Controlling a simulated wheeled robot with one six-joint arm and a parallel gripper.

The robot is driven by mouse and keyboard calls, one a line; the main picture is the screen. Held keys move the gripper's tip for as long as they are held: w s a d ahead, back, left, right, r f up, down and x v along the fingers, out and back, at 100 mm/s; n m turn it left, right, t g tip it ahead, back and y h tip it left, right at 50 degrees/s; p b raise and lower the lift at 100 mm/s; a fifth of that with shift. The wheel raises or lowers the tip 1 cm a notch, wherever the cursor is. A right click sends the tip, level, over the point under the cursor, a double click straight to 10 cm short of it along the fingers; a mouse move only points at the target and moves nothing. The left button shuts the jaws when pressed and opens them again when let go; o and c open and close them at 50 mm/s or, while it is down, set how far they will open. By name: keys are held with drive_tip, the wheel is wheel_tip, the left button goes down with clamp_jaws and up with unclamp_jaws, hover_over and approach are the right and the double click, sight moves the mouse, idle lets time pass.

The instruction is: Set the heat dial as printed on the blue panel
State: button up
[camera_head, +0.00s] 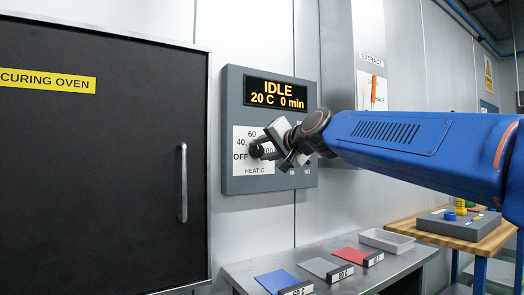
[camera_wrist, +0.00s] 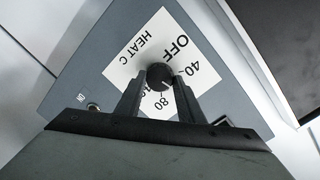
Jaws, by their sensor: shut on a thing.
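The heat dial is a round black knob (camera_head: 257,151) on a white plate (camera_head: 243,136) on the oven's grey control box. My gripper (camera_wrist: 160,86) is shut on the knob, one finger on each side. In the head view, my gripper (camera_head: 270,152) covers the plate's right part. The knob's pointer direction is hard to tell. The display (camera_head: 276,94) reads IDLE, 20 C, 0 min. A blue panel (camera_head: 276,280) lies on the bench; its small label appears to read 60 C.
A grey panel (camera_head: 319,267) and a red panel (camera_head: 350,255) with labels lie beside the blue one, before a white tray (camera_head: 386,240). The black curing oven door (camera_head: 95,170), with a vertical handle (camera_head: 183,182), is shut at left.

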drive_tip(key=shift+f+m, duration=0.1)
drive_tip(key=shift+m, duration=0.2)
idle(0.4)
drive_tip(key=o, duration=1.1)
drive_tip(key=shift+c, duration=0.2)
drive_tip(key=shift+d, duration=0.1)
drive_tip(key=v, duration=1.7)
drive_tip(key=shift+s, duration=0.15)
drive_tip(key=shift+d, duration=0.1)
